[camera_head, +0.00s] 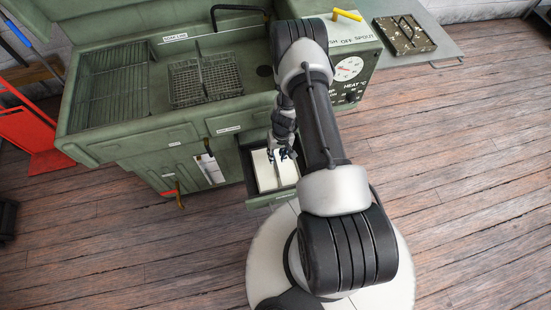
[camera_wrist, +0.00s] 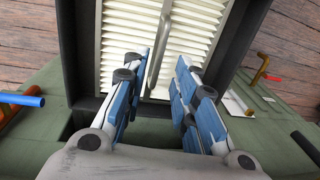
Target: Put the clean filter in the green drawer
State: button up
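The clean filter (camera_head: 264,171) is a cream panel lying inside the open green drawer (camera_head: 271,200) in the head view. In the wrist view the filter (camera_wrist: 115,35) shows white pleats and a grey metal handle bar (camera_wrist: 160,50) along its middle. Dark drawer walls (camera_wrist: 76,50) surround it. My gripper (camera_head: 283,154) is over the rear part of the drawer. In the wrist view my gripper (camera_wrist: 165,60) has its blue-padded fingers apart, on either side of the bar with visible gaps. The filter's end nearest the gripper's base is partly hidden by the fingers.
The green wash station (camera_head: 135,145) stands behind the drawer, with wire baskets (camera_head: 205,80) in its basin. A control panel with a dial (camera_head: 348,68) is at right. A patterned tray (camera_head: 404,36) lies on the side shelf. The wooden floor at right is clear.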

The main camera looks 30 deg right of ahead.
jog(key=w+a+r+t+p, duration=0.1)
jog(key=w+r, duration=0.1)
jog(key=r, duration=0.8)
jog(key=w+a+r, duration=0.1)
jog(key=w+r, duration=0.2)
jog(key=r, duration=0.6)
jog(key=s+a+r+n+t, duration=0.1)
jog(key=a+r, duration=0.2)
jog(key=r, duration=0.7)
jog(key=s+a+r+n, duration=0.1)
jog(key=s+a+r, duration=0.15)
jog(key=r, duration=0.85)
jog(key=s+a+r+n+t, duration=0.1)
jog(key=s+a+r, duration=0.4)
jog(key=s+r, duration=0.55)
jog(key=s+r+t+h, duration=0.1)
jog(key=s+r, duration=0.4)
jog(key=s, duration=0.5)
jog(key=shift+s+a, duration=0.25)
jog(key=shift+a, duration=0.05)
